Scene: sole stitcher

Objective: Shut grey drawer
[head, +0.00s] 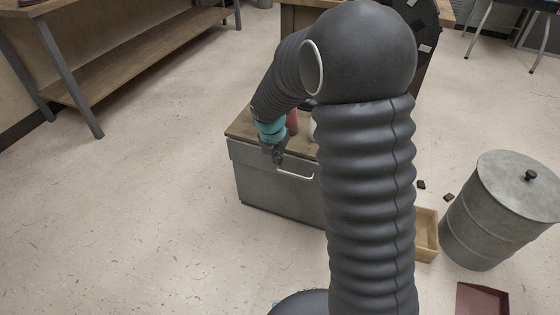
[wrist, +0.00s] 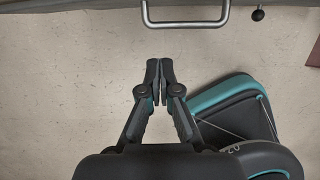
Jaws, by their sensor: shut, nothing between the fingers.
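The grey drawer (head: 258,163) forms the front of a low grey cabinet with a wooden top, partly hidden behind my arm in the head view. Its pale bar handle (head: 296,174) sticks out from the front; it also shows at the top of the wrist view (wrist: 186,24). How far the drawer stands out cannot be told. My gripper (head: 279,158) is close to the drawer front, just left of the handle in the head view. In the wrist view my gripper (wrist: 159,65) is shut and empty, with its fingertips apart from the handle and bare floor around them.
A red object (head: 292,121) stands on the cabinet's wooden top. A grey lidded bin (head: 490,215), a small wooden box (head: 427,235) and a dark red tray (head: 482,300) are at the right. A small black knob (wrist: 258,15) shows beside the handle. Floor at left is clear.

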